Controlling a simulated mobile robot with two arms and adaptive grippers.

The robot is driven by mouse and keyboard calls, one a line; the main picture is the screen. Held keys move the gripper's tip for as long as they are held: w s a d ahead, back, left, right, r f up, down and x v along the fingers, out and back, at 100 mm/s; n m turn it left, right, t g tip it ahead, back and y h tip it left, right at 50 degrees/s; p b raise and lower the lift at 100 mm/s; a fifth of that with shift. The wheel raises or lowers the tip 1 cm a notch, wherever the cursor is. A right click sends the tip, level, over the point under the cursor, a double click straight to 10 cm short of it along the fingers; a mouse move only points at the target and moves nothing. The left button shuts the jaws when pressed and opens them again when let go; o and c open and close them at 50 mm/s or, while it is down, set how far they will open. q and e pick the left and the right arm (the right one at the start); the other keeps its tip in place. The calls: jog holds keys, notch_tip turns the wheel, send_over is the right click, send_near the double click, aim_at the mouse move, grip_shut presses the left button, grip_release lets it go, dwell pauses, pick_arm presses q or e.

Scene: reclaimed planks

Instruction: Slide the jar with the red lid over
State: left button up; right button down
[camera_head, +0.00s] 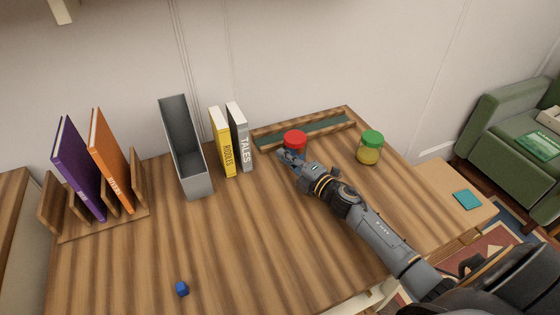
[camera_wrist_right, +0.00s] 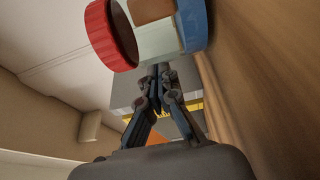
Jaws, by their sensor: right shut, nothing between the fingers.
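The jar with the red lid (camera_head: 295,138) stands on the wooden desk, at the front edge of a shallow framed tray (camera_head: 335,127). Its lower part is hidden behind my right gripper (camera_head: 281,155). In the right wrist view the jar (camera_wrist_right: 152,38) shows its red lid, a clear body and a blue lower end, just past the fingertips. My right gripper, also in the wrist view (camera_wrist_right: 158,72), is shut and empty, low beside the jar; I cannot tell if they touch. My left gripper is not in view.
A jar with a green lid (camera_head: 370,147) stands to the right. Yellow and grey books (camera_head: 224,142) and a grey file holder (camera_head: 185,150) stand to the left, beyond them a book rack (camera_head: 105,222). The middle desk is clear.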

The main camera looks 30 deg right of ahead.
aim_at(294, 153)
jog(key=shift+d, duration=0.35)
jog(key=shift+s+d, duration=0.15)
jog(key=shift+d, duration=1.2)
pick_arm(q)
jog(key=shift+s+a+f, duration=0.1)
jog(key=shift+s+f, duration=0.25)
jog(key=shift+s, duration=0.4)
pick_arm(e)
jog(key=shift+a, duration=0.15)
